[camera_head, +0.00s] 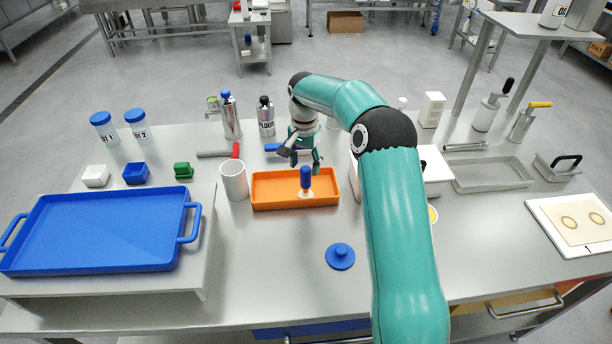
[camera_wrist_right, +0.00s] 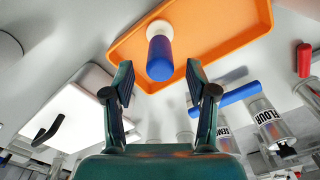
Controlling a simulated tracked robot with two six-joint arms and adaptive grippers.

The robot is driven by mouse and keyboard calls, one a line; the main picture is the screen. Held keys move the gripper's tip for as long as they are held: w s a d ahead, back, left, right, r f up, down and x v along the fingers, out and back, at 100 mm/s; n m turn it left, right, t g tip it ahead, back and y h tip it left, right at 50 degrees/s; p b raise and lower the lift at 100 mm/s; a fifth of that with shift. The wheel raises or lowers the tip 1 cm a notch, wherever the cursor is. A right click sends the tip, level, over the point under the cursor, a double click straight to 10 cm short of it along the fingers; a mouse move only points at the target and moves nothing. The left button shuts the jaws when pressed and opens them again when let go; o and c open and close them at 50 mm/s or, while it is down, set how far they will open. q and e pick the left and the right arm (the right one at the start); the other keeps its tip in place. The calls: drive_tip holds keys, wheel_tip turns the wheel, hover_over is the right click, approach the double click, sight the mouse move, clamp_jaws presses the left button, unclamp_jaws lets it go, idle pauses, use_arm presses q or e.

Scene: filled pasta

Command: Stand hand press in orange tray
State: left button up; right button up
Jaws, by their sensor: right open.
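The hand press (camera_head: 306,178) has a blue handle and a white base. It stands upright in the orange tray (camera_head: 262,202), right of the tray's middle. My right gripper (camera_head: 301,164) is above and just behind the press, with its fingers apart and nothing between them. In the right wrist view the press (camera_wrist_right: 160,58) shows ahead of the open fingertips of my right gripper (camera_wrist_right: 160,80), apart from them, inside the tray (camera_wrist_right: 225,35). My left gripper is not in either view.
A white cup (camera_head: 234,182) stands at the tray's left end. A blue round lid (camera_head: 340,257) lies in front. A large blue tray (camera_head: 95,235) sits on a raised stand at left. Bottles and a red-handled tool (camera_head: 222,153) are behind. A white box (camera_head: 432,170) is to the right.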

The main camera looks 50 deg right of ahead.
wheel_tip(320, 180, up, 6)
drive_tip(key=shift+f, duration=0.2)
idle(0.5)
